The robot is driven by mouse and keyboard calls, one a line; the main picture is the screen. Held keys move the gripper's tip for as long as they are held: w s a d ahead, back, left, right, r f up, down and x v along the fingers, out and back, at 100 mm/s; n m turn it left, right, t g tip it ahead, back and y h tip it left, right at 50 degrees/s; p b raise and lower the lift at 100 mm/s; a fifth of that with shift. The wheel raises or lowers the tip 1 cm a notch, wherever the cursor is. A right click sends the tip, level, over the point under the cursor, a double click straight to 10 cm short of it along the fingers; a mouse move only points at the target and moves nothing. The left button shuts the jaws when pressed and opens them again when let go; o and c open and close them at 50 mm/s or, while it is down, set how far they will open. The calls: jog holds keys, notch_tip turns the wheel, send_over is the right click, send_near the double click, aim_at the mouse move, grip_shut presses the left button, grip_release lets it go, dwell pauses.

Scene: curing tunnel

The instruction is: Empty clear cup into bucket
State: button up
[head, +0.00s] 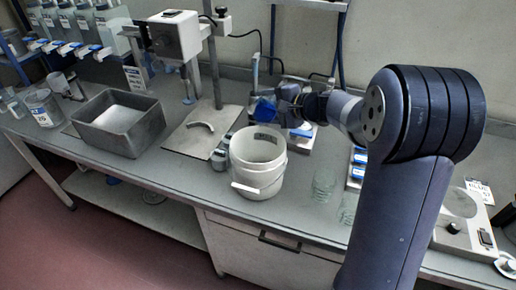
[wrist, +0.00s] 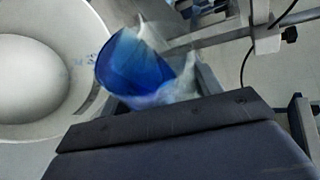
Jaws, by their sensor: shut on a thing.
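A clear cup (head: 265,109) with blue contents is held by my gripper (head: 282,100), just above and behind the white bucket (head: 258,178). In the wrist view the cup (wrist: 138,65) is tilted, with its mouth towards the upper left, and the blue is still inside it. My gripper is shut on the cup; its fingers are mostly hidden. The bucket stands upright on the bench, open at the top. Its rim (wrist: 92,45) lies to the left of the cup in the wrist view, with a pale interior.
A grey tray (head: 117,140) and a stand with a white box head (head: 174,38) are left of the bucket. Clear glasses (head: 323,186) stand to its right. A scale (head: 301,138) is behind. The bench's front edge is close to the bucket.

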aim_at(256, 111)
jog(key=shift+s+a+r+n+t+b, duration=0.2)
jog(key=shift+s+r+n+t+b, duration=0.1)
jog(key=shift+s+b, duration=0.35)
jog(key=shift+s+a+r+b, duration=0.1)
jog(key=shift+s+b, duration=0.15)
jog(key=shift+b, duration=0.35)
jog(key=shift+s+a+f+n+t+b, duration=0.15)
jog(key=shift+f+n+t+b, duration=0.45)
jog(key=shift+b, duration=2.8)
jog(key=shift+s+r+n+t+b, duration=0.3)
jog(key=shift+r+n+t+b, duration=0.4)
jog(key=shift+b, duration=1.9)
jog(key=shift+s+a+f+n+b, duration=0.15)
jog(key=shift+f+n+b, duration=0.2)
jog(key=shift+b, duration=1.3)
jog(key=shift+s+f+n+b, duration=0.15)
jog(key=shift+f+n+b, duration=0.2)
jog(key=shift+b, duration=1.3)
jog(key=shift+s+r+t+b, duration=0.15)
jog(key=shift+t+b, duration=0.25)
jog(key=shift+b, duration=0.4)
jog(key=shift+n+b, duration=0.3)
jog(key=shift+b, duration=0.15)
